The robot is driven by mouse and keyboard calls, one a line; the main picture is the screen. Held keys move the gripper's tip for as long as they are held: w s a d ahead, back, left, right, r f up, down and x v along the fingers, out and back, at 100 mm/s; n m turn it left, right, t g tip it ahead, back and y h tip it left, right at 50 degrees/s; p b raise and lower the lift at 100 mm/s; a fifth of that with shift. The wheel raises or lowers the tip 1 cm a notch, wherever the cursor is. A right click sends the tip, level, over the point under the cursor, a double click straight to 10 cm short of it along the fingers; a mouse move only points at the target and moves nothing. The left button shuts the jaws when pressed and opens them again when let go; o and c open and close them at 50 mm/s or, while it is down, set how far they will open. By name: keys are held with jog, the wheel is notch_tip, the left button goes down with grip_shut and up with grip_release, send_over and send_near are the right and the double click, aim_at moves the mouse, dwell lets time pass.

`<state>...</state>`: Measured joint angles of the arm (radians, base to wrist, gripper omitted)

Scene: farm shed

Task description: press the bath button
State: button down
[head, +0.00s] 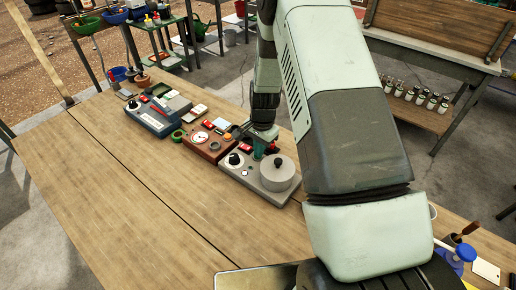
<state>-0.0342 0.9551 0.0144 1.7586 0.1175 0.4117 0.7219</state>
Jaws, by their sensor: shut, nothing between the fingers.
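A grey box device (258,190) stands on the wooden bench, with a black knob (234,159), a small round pale button (245,173) and a large grey round pot or lid (278,172) on top. A small red part (272,149) shows at its back. No label is readable, so I cannot tell which part is the bath button. My gripper (260,152) points down over the back of this device, with teal fingers that look closed and empty. The fingertips are small and partly hidden, and I cannot tell whether they touch anything.
Left of the grey device stand a brown box with a white dial (200,137) and a blue-grey box (157,116). Small items lie around them. The bench (110,190) is clear at front left. A screwdriver cup and a blue-topped bottle (464,254) stand at the right.

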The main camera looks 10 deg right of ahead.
notch_tip(320, 180, up, 14)
jog(key=shift+w+d+f, duration=0.2)
dwell(0.7)
jog(key=s+d+r+n+t, duration=0.1)
jog(key=s+r+n, duration=0.1)
jog(key=s+r, duration=0.6)
jog(key=s+r+n+t, duration=0.2)
jog(key=s+r+n, duration=0.1)
jog(key=r, duration=0.9)
jog(key=s+r+n+t, duration=0.1)
jog(key=s+r+n, duration=0.1)
jog(key=s, duration=0.7)
jog(key=s+d+r+n+t, duration=0.1)
jog(key=s+r, duration=0.3)
jog(key=s, duration=0.5)
jog(key=shift+s+d+n+h, duration=0.2)
jog(key=shift+d+n+h, duration=0.15)
jog(key=shift+n, duration=0.35)
